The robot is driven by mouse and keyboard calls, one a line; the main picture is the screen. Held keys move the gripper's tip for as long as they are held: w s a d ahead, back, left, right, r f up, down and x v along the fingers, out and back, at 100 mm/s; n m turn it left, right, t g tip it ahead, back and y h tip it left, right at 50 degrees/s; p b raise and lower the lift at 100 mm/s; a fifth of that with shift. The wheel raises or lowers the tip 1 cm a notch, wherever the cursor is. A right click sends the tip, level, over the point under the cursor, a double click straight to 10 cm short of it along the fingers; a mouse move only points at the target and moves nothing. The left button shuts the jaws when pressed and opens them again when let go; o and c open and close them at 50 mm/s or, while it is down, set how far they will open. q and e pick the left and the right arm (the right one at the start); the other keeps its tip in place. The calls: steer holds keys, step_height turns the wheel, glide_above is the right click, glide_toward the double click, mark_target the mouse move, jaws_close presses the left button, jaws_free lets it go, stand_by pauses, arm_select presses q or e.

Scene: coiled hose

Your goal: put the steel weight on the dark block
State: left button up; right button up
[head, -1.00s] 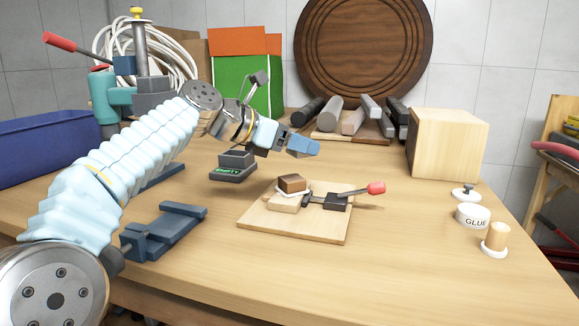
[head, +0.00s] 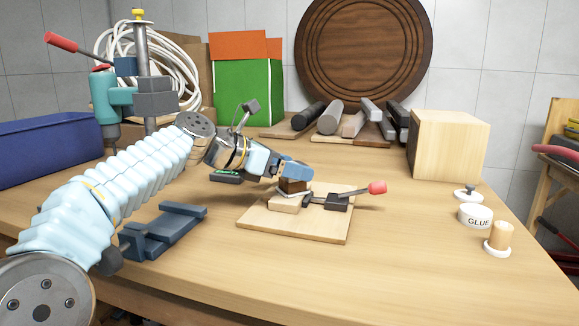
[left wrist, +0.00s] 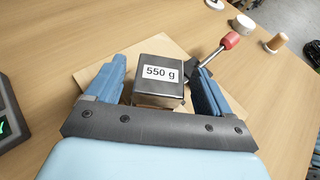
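The steel weight (left wrist: 160,84), a grey metal cube labelled "550 g", lies between my left gripper's fingers in the left wrist view. The left gripper (head: 293,170) is at the dark block in the head view; its blue fingers (left wrist: 160,80) stand open around the weight, with narrow gaps at both sides. The dark brown block (head: 291,186) sits on a light wood block (head: 284,203) on a pale board (head: 270,224). The weight appears to sit on the dark block, but the gripper hides the contact in the head view. My right gripper is not in view.
A toggle clamp with a red handle (head: 377,188) stands right of the blocks. A dark scale (head: 226,178) is partly hidden behind my arm. A blue-grey vice (head: 165,232) is front left. A glue pot (head: 475,215) is at the right. The front right table is clear.

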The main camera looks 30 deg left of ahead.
arm_select(q)
steer(key=v, duration=1.2)
steer(key=shift+p, duration=0.35)
